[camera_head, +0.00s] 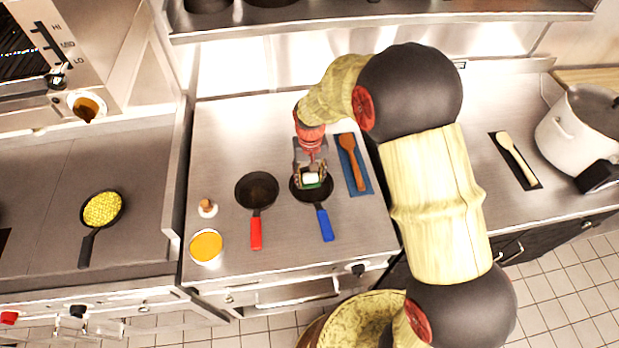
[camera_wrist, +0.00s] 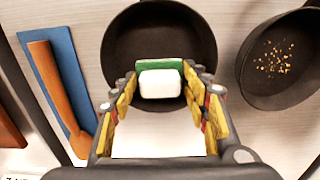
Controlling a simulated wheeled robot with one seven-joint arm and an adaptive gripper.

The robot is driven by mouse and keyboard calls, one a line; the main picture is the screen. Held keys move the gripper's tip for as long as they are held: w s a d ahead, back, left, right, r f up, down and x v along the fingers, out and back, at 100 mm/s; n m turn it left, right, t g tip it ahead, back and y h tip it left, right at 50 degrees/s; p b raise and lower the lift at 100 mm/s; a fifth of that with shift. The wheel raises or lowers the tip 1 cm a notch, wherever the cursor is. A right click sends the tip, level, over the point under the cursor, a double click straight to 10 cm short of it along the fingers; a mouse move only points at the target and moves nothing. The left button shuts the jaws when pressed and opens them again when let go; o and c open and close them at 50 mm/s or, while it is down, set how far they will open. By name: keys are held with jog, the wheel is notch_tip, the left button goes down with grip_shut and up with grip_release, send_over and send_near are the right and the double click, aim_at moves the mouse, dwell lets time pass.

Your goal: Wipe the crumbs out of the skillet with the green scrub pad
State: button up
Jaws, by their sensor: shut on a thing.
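The green scrub pad (camera_wrist: 158,65), a white block with a green layer, is held between the fingers of my gripper (camera_wrist: 161,80). In the head view my gripper (camera_head: 311,176) is over the blue-handled skillet (camera_head: 325,193). That dark pan (camera_wrist: 125,45) shows no crumbs in its visible part; the pad and fingers hide some of it. I cannot tell whether the pad touches the pan. The red-handled skillet (camera_head: 257,190) stands to its left in the head view. In the wrist view this skillet (camera_wrist: 262,88) is at the right, with tan crumbs (camera_wrist: 275,57) scattered inside.
A wooden spoon (camera_head: 351,158) lies on a blue mat (camera_head: 365,178) right of the skillets. A pan of yellow food (camera_head: 102,209) is farther left. A white stockpot (camera_head: 568,140) stands far right.

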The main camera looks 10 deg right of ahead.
jog(key=r, duration=0.1)
jog(key=r+p, duration=0.1)
jog(key=r, duration=0.2)
jog(key=shift+s+p, duration=0.25)
jog(key=shift+p, duration=0.05)
jog(key=shift+w+r+p, duration=0.3)
jog(key=shift+r+p, duration=0.2)
jog(key=shift+r, duration=0.15)
jog(key=shift+s+r+p, duration=0.15)
jog(key=shift+r+p, duration=0.75)
jog(key=shift+r, duration=0.65)
